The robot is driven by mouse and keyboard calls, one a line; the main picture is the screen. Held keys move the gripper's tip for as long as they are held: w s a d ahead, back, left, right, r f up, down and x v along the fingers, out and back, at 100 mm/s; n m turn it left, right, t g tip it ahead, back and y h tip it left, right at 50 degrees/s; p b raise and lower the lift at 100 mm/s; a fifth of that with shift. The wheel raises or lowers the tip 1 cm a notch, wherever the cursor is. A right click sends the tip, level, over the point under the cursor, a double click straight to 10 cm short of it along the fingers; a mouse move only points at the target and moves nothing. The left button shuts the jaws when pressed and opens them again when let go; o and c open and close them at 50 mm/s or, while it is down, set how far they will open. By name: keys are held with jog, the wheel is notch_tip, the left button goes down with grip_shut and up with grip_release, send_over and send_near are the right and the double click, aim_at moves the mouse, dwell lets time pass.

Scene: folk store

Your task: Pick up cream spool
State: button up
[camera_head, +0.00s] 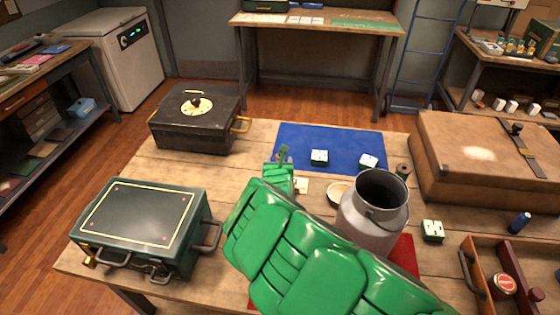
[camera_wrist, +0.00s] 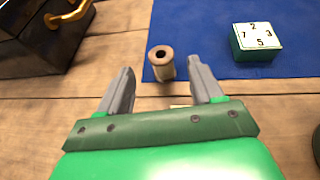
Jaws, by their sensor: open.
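The cream spool (camera_wrist: 161,66) stands upright in the wrist view, with a brown top and a dark centre hole. It is at the left edge of the blue mat (camera_wrist: 205,20), which also shows in the head view (camera_head: 330,138). My gripper (camera_wrist: 162,76) is open and empty, its two grey fingers to the left and right of the spool. The spool appears between or just beyond the fingertips; I cannot tell whether they touch it. In the head view my gripper (camera_head: 281,163) and green arm hide that spot, and I cannot make out the cream spool there.
Two white-and-green number blocks (camera_head: 319,157) (camera_head: 368,161) sit on the mat. A metal can (camera_head: 372,220) stands right of my arm. A black box (camera_head: 197,125), a green case (camera_head: 145,220), a brown case (camera_head: 475,155) and a wooden tray (camera_head: 487,245) surround the work area.

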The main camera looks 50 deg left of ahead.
jog(key=shift+x, duration=1.75)
jog(key=shift+w+r, duration=0.1)
jog(key=c, duration=1.1)
jog(key=shift+r, duration=0.1)
notch_tip(320, 180, up, 10)
